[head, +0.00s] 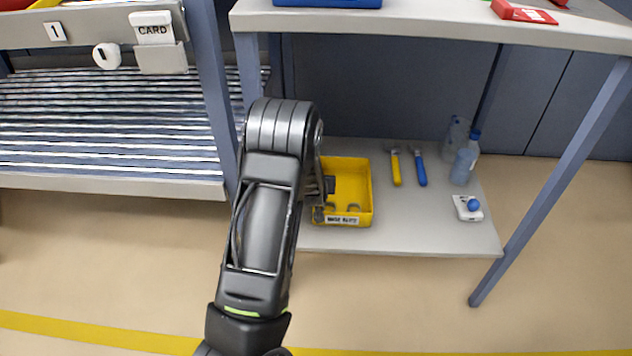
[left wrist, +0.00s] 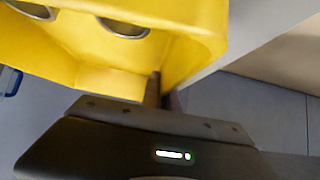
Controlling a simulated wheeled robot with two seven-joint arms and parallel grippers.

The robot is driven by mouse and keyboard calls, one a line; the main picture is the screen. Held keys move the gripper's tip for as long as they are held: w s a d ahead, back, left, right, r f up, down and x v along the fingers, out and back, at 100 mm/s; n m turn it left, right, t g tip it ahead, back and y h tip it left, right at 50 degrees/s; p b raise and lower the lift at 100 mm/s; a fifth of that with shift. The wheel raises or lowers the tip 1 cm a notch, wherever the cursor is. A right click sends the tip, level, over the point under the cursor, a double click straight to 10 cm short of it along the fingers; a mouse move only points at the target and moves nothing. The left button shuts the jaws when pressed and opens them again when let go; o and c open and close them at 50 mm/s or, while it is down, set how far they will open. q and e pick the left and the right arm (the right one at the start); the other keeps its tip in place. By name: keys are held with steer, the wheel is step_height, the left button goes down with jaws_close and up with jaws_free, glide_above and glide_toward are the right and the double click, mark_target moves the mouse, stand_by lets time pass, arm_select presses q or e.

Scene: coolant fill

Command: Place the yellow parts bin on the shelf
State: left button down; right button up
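The yellow parts bin (head: 350,182) is over the grey lower board (head: 430,235) of the table, at its left end. It looks upright, with a white label on its front and round metal parts inside. I cannot tell whether it touches the board. My left gripper (head: 326,190) is at the bin's left wall. In the left wrist view, the bin (left wrist: 60,40) fills the top left. The dark fingers (left wrist: 164,95) are close together with the yellow wall between them, mostly hidden by the gripper body. My right gripper is out of view.
A roller rack (head: 110,130) with a card holder stands at left. Yellow and blue tools (head: 408,168), clear bottles (head: 462,155) and a white box with a blue knob (head: 468,207) occupy the board's right side. The tabletop (head: 430,22) overhangs it; a blue-grey leg (head: 550,190) stands right.

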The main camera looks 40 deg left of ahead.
arm_select(q)
steer(key=shift+f, duration=0.15)
steer(key=c, duration=1.6)
jaws_free()
steer(key=shift+c, duration=0.2)
steer(key=shift+d+r, duration=0.1)
steer(key=shift+r, duration=0.25)
steer(key=p+v, duration=0.5)
steer(key=v, duration=0.6)
steer(key=shift+r, duration=0.15)
steer(key=shift+s+d, duration=0.15)
steer(key=shift+s, duration=0.1)
